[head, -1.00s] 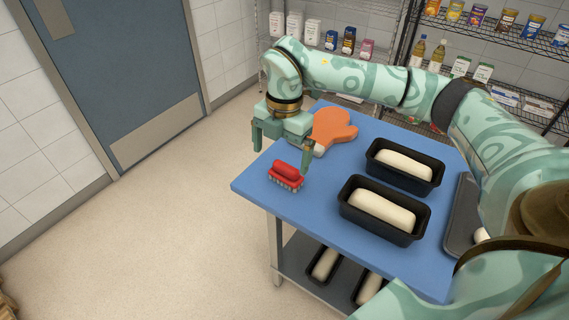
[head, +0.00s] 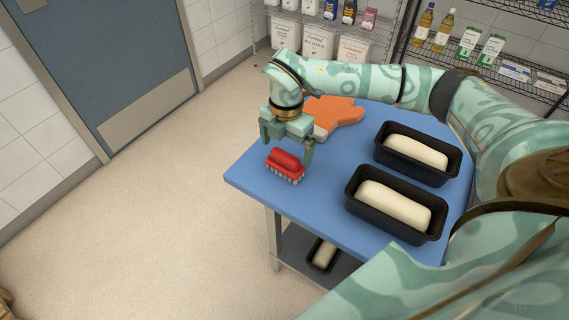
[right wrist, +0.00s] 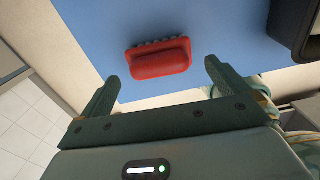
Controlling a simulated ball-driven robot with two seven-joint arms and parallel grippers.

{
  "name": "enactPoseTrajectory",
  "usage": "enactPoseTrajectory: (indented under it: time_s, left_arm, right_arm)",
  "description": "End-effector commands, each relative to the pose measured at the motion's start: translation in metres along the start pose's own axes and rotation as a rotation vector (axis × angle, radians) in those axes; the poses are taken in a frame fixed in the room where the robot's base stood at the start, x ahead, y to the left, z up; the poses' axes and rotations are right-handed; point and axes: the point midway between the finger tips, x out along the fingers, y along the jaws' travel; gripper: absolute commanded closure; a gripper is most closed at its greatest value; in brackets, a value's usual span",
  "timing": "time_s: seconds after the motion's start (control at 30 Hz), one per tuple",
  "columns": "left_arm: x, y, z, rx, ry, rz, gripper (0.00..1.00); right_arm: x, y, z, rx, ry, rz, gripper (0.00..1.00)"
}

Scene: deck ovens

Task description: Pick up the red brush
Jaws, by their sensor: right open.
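The red brush (head: 285,164) lies on the blue table top (head: 320,208) near its left corner, with a red handle on top and pale bristles below. My right gripper (head: 287,150) is open and empty, above and just behind the brush in the head view. In the right wrist view the brush (right wrist: 159,59) lies beyond the fingertips, roughly between the lines of the two fingers (right wrist: 162,76). The fingers do not enclose it. My left gripper is in neither view.
An orange mitt-shaped thing (head: 335,112) lies behind the gripper. Two black loaf pans (head: 352,206) (head: 381,155) with pale dough stand right of the brush. Shelves (head: 520,75) with goods stand behind the table. The floor left of the table is clear.

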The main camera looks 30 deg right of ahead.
Motion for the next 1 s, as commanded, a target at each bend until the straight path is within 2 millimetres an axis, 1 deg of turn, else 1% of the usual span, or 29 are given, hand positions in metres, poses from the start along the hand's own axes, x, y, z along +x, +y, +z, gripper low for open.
enactPoseTrajectory:
  time_s: [0.1, 0.3, 0.33, 0.4, 0.57, 0.67, 0.7, 1.0]
  left_arm:
    - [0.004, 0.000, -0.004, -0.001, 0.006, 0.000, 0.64]
    - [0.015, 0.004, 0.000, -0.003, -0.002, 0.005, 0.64]
    - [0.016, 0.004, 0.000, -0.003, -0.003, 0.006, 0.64]
    - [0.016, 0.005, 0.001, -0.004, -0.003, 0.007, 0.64]
    - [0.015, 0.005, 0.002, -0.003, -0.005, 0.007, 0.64]
    - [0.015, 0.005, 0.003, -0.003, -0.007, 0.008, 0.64]
    - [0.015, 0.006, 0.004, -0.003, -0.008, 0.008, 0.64]
    - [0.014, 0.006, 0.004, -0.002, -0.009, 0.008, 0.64]
  right_arm:
    - [0.013, 0.001, -0.001, 0.001, 0.001, -0.003, 0.00]
    - [0.047, 0.002, -0.001, 0.000, 0.002, -0.005, 0.00]
    - [0.050, 0.002, -0.001, 0.000, 0.002, -0.005, 0.00]
    - [0.052, 0.002, -0.001, 0.000, 0.001, -0.003, 0.00]
    - [0.051, 0.002, 0.000, 0.000, 0.000, -0.001, 0.00]
    - [0.051, 0.002, -0.001, 0.000, 0.001, -0.001, 0.25]
    - [0.051, 0.002, -0.001, 0.000, 0.001, -0.001, 0.35]
    - [0.050, 0.002, 0.000, 0.000, 0.000, -0.001, 0.35]
